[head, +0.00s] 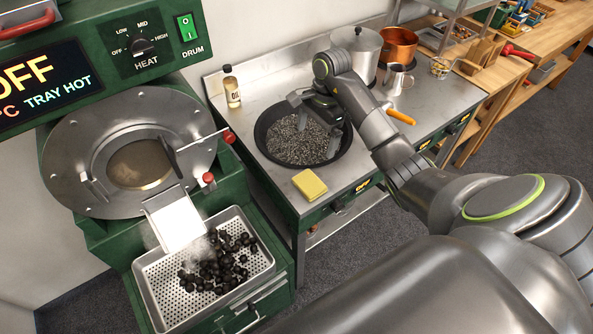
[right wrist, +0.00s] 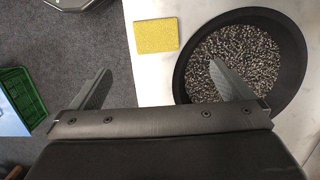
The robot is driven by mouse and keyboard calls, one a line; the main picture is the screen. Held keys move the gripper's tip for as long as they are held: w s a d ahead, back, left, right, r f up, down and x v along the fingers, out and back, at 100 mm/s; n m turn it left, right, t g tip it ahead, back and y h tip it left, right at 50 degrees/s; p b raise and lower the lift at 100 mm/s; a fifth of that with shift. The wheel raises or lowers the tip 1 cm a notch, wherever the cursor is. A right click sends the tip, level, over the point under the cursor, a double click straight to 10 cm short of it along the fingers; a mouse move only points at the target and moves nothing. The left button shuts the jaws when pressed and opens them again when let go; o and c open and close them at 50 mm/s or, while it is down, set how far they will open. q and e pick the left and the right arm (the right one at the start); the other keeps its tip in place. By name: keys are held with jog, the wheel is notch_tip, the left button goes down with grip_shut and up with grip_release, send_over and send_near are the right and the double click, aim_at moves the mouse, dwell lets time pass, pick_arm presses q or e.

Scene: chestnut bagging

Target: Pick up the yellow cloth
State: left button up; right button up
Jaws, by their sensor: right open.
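The yellow cloth (head: 310,184) is a small folded square lying flat on the steel counter, near its front edge and beside the black pan. It also shows in the right wrist view (right wrist: 157,35), near the top and between the lines of the two fingers. My right gripper (head: 318,131) is open and empty, above the pan. In the right wrist view its fingers (right wrist: 165,88) are spread wide, with the cloth beyond them. The gripper does not touch the cloth. My left gripper is not in view.
The black pan (head: 262,140) of grey pebbles sits under my right gripper. An oil bottle (head: 231,86) stands behind it. Pots (head: 399,45) stand at the back. At left, a green roaster has a steaming perforated tray (head: 148,285) of dark chestnuts.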

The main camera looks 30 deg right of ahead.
jog(key=b, duration=1.1)
send_over(309, 182)
jog(key=f, duration=1.2)
jog(key=shift+w+d, duration=0.15)
jog(key=shift+d, duration=0.05)
jog(key=shift+f+b, duration=0.75)
jog(key=shift+b, duration=0.05)
jog(key=shift+s+f+p, duration=0.25)
jog(key=shift+f+p, duration=0.05)
jog(key=shift+p, duration=0.05)
jog(key=shift+a+f+p, duration=0.1)
jog(key=shift+f+p, duration=0.25)
jog(key=shift+f, duration=1.1)
jog(key=shift+c, duration=0.3)
jog(key=c, duration=0.7)
